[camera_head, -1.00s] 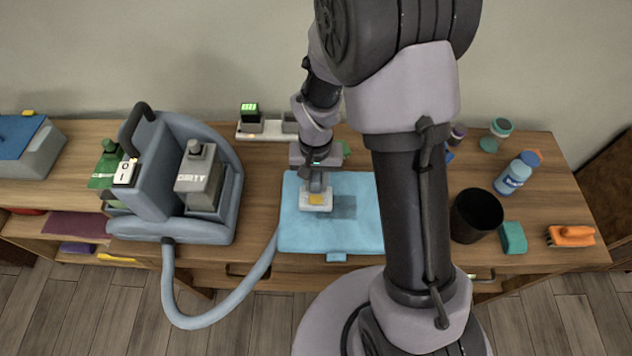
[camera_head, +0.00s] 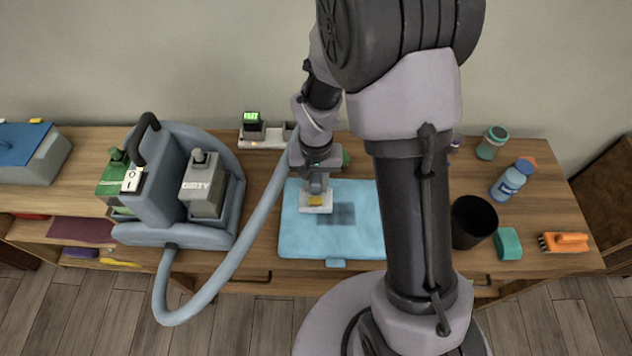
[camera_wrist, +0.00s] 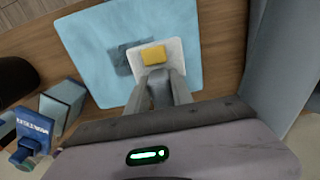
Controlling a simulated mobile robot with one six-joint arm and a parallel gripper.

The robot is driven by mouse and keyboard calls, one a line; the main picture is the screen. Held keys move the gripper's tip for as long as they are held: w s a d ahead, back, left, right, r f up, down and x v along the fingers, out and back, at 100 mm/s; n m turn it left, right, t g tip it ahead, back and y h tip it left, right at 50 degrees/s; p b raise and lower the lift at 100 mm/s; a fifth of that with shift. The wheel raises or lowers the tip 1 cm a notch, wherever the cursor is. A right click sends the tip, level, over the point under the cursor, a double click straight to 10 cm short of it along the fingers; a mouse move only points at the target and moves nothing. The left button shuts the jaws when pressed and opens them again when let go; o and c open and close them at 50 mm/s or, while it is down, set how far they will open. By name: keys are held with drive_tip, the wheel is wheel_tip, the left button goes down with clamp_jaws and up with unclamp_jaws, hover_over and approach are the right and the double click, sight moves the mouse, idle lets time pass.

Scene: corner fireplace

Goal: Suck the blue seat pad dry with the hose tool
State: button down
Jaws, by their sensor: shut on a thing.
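The blue seat pad (camera_head: 300,240) lies flat on the wooden bench, with a dark, wet-looking patch (camera_head: 338,214) near its middle. My gripper (camera_head: 318,184) is shut on the hose tool (camera_head: 313,208), a pale square head with a yellow block. The tool is over the pad at the patch's upper left edge; contact cannot be told for sure. In the wrist view my gripper (camera_wrist: 160,88) holds the tool (camera_wrist: 172,52), with the patch (camera_wrist: 122,62) beside it on the pad (camera_wrist: 90,35). The grey-blue hose (camera_head: 215,290) runs from the machine (camera_head: 158,190) up behind my wrist.
The machine carries a grey "DIRTY" tank (camera_head: 203,190) and a green tank (camera_head: 115,178). Right of my arm are a black cup (camera_head: 474,222), a teal sponge (camera_head: 508,244), an orange brush (camera_head: 565,243) and a blue bottle (camera_head: 510,182). A charger (camera_head: 253,125) sits behind.

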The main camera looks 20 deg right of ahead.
drive_tip(key=shift+r+p, duration=1)
drive_tip(key=shift+r, duration=0.35)
